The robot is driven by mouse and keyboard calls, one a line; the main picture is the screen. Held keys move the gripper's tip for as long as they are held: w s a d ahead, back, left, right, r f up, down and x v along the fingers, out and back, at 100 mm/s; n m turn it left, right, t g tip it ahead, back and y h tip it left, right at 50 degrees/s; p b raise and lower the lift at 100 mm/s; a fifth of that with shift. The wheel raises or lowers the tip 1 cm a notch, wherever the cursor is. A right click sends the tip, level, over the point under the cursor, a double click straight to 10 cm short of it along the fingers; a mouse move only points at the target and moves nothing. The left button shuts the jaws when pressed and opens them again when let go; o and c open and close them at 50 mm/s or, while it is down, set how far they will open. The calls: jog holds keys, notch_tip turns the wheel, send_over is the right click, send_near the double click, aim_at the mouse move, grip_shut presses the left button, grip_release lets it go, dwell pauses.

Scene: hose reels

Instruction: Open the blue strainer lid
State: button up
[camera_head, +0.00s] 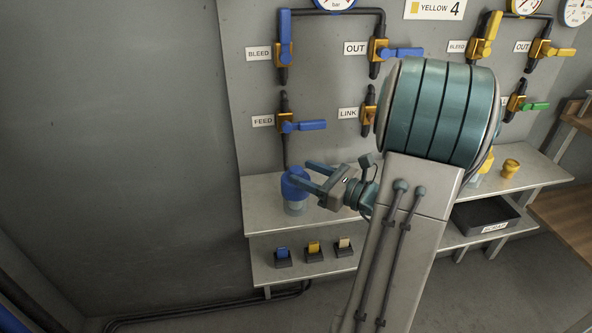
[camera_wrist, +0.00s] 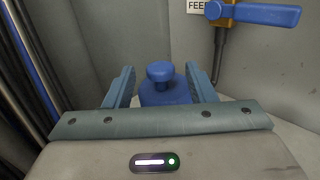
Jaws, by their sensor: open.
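In the wrist view the lid shows a round knob (camera_wrist: 160,72) on a wider blue cap (camera_wrist: 165,93). My gripper (camera_head: 303,173) is open, with its two fingers apart. In the wrist view the fingers (camera_wrist: 160,84) stand left and right of the lid with gaps on both sides. I cannot tell whether either finger touches the lid. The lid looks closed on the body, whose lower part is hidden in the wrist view.
The wall panel holds valves, including the blue FEED handle (camera_head: 304,126) above the strainer. A yellow-lidded strainer (camera_head: 486,161) is partly hidden behind my arm. Small blocks (camera_head: 314,247) stand on the lower shelf (camera_head: 262,272). A dark tray (camera_head: 485,214) is at right.

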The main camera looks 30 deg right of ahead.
aim_at(296, 168)
jog(key=shift+x, duration=1.75)
grip_shut()
jog(key=shift+r, duration=0.1)
jog(key=shift+d+p, duration=0.1)
jog(key=shift+p, duration=0.2)
